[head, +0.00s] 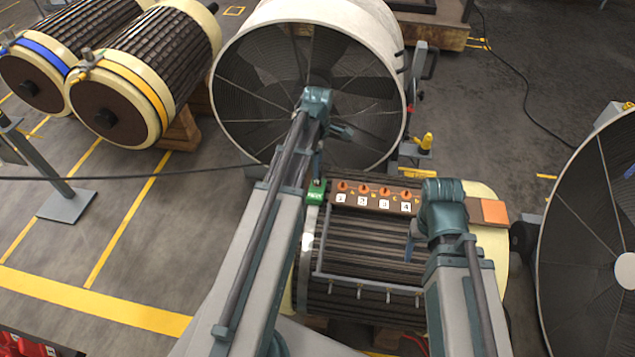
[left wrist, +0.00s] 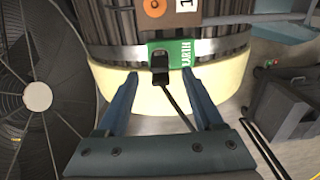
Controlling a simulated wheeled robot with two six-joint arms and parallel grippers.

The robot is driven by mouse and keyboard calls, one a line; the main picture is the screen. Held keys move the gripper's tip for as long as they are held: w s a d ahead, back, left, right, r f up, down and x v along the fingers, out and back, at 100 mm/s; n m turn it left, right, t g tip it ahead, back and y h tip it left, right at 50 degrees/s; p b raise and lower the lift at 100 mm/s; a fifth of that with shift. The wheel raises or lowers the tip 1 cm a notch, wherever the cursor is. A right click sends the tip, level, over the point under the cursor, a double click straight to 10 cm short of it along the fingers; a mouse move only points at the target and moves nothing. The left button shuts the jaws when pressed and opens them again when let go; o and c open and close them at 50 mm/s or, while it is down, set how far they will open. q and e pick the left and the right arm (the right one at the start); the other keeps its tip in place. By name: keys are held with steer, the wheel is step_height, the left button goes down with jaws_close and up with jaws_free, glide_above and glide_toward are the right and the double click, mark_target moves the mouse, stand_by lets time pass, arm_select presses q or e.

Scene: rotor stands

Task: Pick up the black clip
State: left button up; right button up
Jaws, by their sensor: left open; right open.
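The black clip (left wrist: 159,64) sits on a green plate marked EARTH (left wrist: 182,53) in the left wrist view. A thin black cable runs down from it to the lower right. My left gripper (left wrist: 160,82) is open, its two blue fingers apart on either side of the clip's lower end, holding nothing. In the head view my left gripper (head: 318,168) points down just above the green plate (head: 315,193), and the clip is too small to make out there. My right gripper (head: 410,247) is over the ribbed rotor, its fingers partly hidden by its own wrist.
The rotor (head: 365,265) lies below both arms, with a brown numbered board (head: 374,197) carrying orange discs across its top. A large round fan (head: 352,25) stands behind, another (head: 600,215) at right. Two more rotors (head: 165,50) lie at upper left. Floor at left is mostly clear.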

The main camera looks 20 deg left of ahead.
arm_select(q)
step_height(320, 180, down, 5)
steer(key=b, duration=0.5)
steer(key=shift+f, duration=0.2)
steer(key=shift+r, duration=0.1)
jaws_close()
